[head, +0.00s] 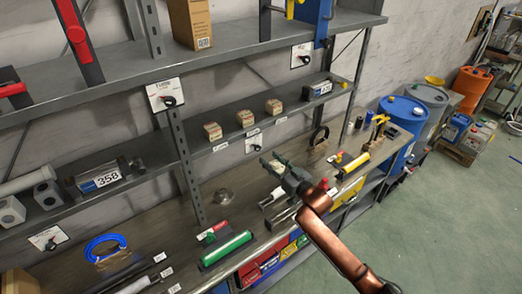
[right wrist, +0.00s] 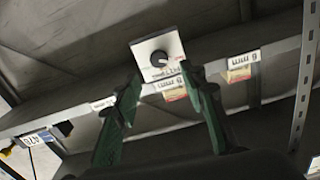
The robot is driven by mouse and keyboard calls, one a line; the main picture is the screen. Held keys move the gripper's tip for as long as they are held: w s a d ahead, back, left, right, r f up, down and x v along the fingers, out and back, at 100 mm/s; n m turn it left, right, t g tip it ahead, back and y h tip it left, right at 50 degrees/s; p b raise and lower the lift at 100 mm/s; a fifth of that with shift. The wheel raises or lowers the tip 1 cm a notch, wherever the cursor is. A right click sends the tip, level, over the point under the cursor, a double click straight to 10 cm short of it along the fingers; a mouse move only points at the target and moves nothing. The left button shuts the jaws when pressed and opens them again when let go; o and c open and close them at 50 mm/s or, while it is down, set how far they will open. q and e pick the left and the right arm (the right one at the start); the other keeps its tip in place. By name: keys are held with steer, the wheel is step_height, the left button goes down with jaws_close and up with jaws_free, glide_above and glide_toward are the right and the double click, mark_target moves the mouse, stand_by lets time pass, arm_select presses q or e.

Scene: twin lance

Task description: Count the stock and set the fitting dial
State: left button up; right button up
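A white dial plate with a black knob (head: 253,142) hangs on the front edge of the middle shelf. In the right wrist view this plate (right wrist: 158,55) is just beyond and between my fingertips. Three small boxes (head: 245,117) stand in a row on that shelf above it; boxes also show in the right wrist view (right wrist: 238,72), upside down with labels. Other dial plates are at the upper shelf (head: 164,94), upper right (head: 301,55) and lower left (head: 48,237). My right gripper (head: 270,160) is open and empty, apart from the dial. My left gripper is not in view.
The workbench below holds a green cylinder (head: 226,248), a blue coil (head: 104,245) and a yellow cylinder (head: 353,165). A case marked 358 (head: 100,181) lies on the shelf at left. A metal upright (head: 183,160) stands left of the boxes. Blue drum (head: 402,115) and open floor are right.

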mark_target(259, 149)
steer(key=x, duration=0.7)
steer(key=shift+w+f+p, duration=0.1)
steer(key=shift+p, duration=0.3)
steer(key=shift+c, duration=0.6)
jaws_close()
